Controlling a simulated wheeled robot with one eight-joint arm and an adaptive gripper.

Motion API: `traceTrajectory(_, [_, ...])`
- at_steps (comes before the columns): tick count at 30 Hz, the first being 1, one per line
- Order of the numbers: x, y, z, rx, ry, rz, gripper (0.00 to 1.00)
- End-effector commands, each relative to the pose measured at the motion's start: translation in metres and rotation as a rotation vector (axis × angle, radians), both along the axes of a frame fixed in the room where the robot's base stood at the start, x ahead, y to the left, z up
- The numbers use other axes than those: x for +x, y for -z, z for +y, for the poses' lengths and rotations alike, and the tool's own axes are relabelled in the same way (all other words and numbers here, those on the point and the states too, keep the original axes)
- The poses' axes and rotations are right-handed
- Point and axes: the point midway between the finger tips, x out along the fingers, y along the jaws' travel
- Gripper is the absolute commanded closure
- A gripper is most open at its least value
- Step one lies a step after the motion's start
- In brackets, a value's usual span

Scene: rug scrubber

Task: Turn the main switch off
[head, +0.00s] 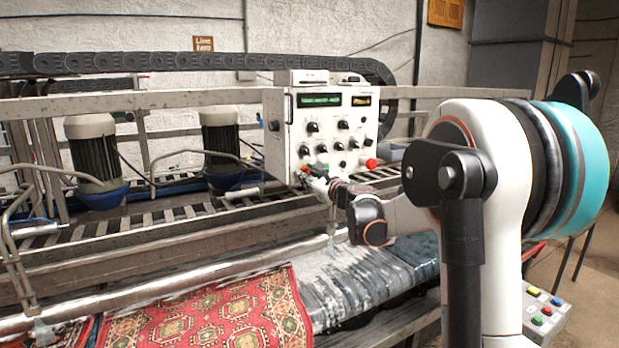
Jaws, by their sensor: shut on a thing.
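The white control box (330,128) stands on the machine's frame, with two lit displays and several black knobs on its front. A larger black knob (273,125) sticks out of its left side. No readable label shows which knob is the main switch. My gripper (309,178) is at the lower left corner of the panel front. It is shut on what looks like a small knob there. The fingers are tiny in view and hide most of it, so the knob's position cannot be read.
A red button (371,163) sits at the panel's lower right. Metal rails (150,225) and two motors (94,155) are to the left. A red patterned rug (215,315) lies below. A small button box (544,312) is at the lower right.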

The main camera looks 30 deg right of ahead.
Motion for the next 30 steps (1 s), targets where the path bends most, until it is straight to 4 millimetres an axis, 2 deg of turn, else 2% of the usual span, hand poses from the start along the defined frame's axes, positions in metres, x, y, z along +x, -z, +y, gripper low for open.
traceTrajectory(21, [-0.0002, -0.0002, -0.0006, -0.673, -0.001, -0.023, 0.97])
traceTrajectory(30, [-0.0003, -0.0005, -0.0006, -0.885, -0.001, -0.031, 0.97])
